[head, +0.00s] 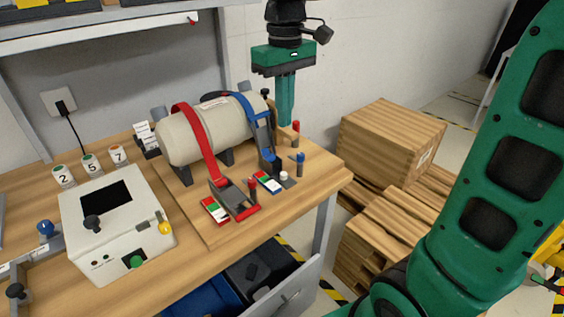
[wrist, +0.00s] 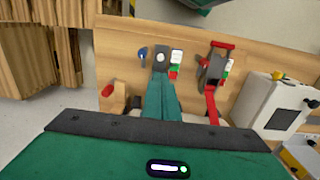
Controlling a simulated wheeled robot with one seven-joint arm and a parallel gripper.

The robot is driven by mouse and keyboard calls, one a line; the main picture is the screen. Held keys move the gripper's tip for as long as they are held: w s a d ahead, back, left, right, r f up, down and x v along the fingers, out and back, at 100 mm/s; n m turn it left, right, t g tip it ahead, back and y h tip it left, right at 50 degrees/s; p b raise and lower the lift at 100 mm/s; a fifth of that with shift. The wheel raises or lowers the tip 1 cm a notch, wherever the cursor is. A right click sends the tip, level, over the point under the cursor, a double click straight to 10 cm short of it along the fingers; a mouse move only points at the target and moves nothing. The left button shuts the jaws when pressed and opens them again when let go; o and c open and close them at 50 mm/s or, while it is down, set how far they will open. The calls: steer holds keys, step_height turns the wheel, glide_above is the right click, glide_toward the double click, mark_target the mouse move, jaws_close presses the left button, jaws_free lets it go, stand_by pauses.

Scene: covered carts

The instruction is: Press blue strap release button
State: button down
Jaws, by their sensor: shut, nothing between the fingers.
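A grey cylinder (head: 208,130) lies in a cradle on the wooden board, held by a red strap (head: 196,140) and a blue strap (head: 260,125). The blue strap runs down to a dark buckle (head: 269,162) at the right. A small white round button (head: 284,176) sits beside that buckle, near a post with a blue top (head: 300,160). My gripper (head: 286,122) is shut and empty, pointing down above the board's right rear, behind and above the buckle. In the wrist view, its fingers (wrist: 160,95) partly cover the blue strap below the buckle (wrist: 160,60).
A red buckle (head: 235,200) stands left of the blue one. A post with a red top (head: 295,128) is close to my fingers. A white control box (head: 117,220) stands at the bench's left. Wooden crates (head: 392,140) are on the right.

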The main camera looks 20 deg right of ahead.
mark_target(283, 173)
stand_by(0.3)
step_height(283, 173, down, 14)
stand_by(0.6)
